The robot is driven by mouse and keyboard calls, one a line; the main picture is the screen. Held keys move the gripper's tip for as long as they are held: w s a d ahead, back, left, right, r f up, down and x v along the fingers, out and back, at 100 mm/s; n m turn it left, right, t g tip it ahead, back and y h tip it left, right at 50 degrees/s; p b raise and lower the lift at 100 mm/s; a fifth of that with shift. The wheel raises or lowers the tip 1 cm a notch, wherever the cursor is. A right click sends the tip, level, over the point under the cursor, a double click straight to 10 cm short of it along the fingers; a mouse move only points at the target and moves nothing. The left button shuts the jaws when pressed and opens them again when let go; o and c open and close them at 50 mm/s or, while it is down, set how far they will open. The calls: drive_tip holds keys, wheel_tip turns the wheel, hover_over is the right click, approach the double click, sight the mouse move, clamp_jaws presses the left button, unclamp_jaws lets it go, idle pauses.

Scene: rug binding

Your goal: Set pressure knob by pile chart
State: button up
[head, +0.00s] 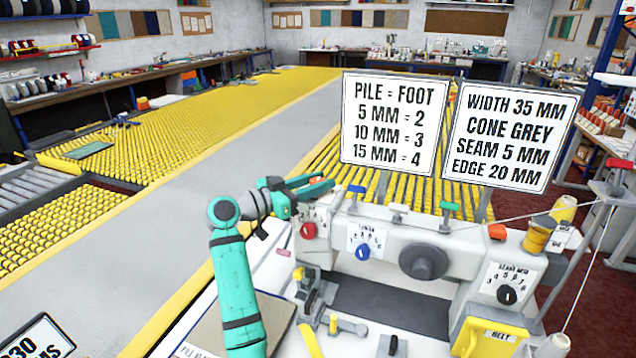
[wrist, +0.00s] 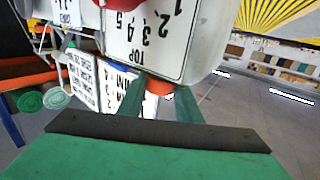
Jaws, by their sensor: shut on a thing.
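The pile chart sign (head: 395,125) stands behind the machine and reads pile = foot: 5 mm = 2, 10 mm = 3, 15 mm = 4. My gripper (head: 300,190) reaches the machine's upper left corner from the left. In the wrist view my gripper (wrist: 158,100) is shut on a small orange-red piece (wrist: 158,86) at the machine's edge, beside the TOP dial plate (wrist: 150,35). The red knob (head: 308,230) is on the front face below my gripper. A blue knob (head: 363,252) and a black knob (head: 507,294) sit further right. Which one sets pressure is not readable.
A second sign (head: 508,135) gives width, cone, seam and edge values. Thread runs at the right. A partly hidden card (head: 190,350) lies at the front, its start reading PILE 10.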

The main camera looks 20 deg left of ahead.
drive_tip(key=shift+m+g+h, duration=0.6)
drive_tip(key=shift+h, duration=0.1)
drive_tip(key=o, duration=1)
drive_tip(key=shift+o, duration=0.2)
drive_tip(key=v, duration=1)
drive_tip(key=shift+s+a, duration=0.3)
